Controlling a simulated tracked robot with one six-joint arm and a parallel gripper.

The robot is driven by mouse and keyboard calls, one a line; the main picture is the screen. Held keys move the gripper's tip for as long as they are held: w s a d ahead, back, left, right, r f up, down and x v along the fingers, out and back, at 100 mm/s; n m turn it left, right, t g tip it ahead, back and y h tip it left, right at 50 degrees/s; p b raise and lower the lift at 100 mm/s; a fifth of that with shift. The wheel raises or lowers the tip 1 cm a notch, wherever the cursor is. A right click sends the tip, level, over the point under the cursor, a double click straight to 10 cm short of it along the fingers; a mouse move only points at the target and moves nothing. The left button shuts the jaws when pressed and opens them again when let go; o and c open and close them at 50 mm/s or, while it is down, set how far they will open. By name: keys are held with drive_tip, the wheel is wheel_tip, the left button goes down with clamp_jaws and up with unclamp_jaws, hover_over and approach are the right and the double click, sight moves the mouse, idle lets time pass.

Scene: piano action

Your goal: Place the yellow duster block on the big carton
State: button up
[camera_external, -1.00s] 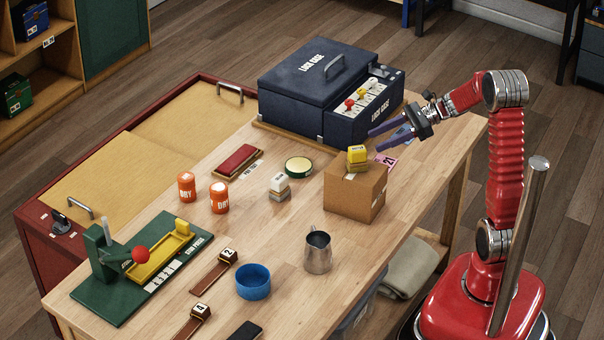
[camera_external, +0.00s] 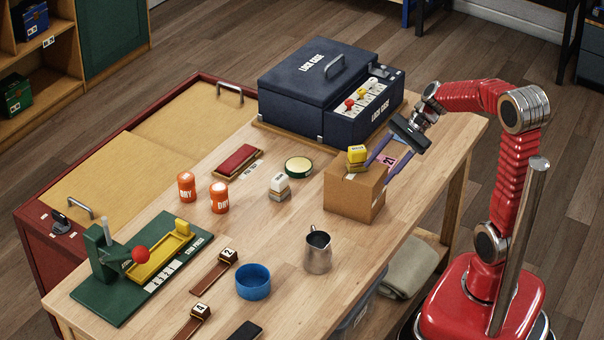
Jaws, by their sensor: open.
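The yellow duster block (camera_external: 357,155), yellow on top with a darker lower part, sits on top of the big carton (camera_external: 350,196) near its back edge. The carton is a brown cardboard box on the right part of the table. My gripper (camera_external: 377,168) is open, with its two purple fingers pointing down and left at the carton's right side. One finger reaches close to the block's right side; the other is by the carton's right edge. I cannot tell whether either finger touches anything. Nothing shows between the fingers.
A dark blue lock case (camera_external: 318,78) stands behind the carton. A metal jug (camera_external: 318,252) stands in front of it. A white-topped block (camera_external: 279,187) and a round green-rimmed tin (camera_external: 298,167) are to its left.

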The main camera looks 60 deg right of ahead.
drive_tip(key=s+a+r+n+h, duration=0.1)
drive_tip(key=s+n+h, duration=0.1)
drive_tip(key=s+n, duration=0.2)
drive_tip(key=s+a+r+n+h, duration=0.1)
drive_tip(key=s+a+n+h, duration=0.1)
drive_tip(key=n, duration=0.6)
drive_tip(key=s+a+n+t+h, duration=0.1)
drive_tip(key=s+a+n+h, duration=0.1)
drive_tip(key=s+n, duration=0.4)
drive_tip(key=shift+s+a+r+h, duration=0.25)
drive_tip(key=shift+s+r+h, duration=0.15)
drive_tip(key=shift+h, duration=0.5)
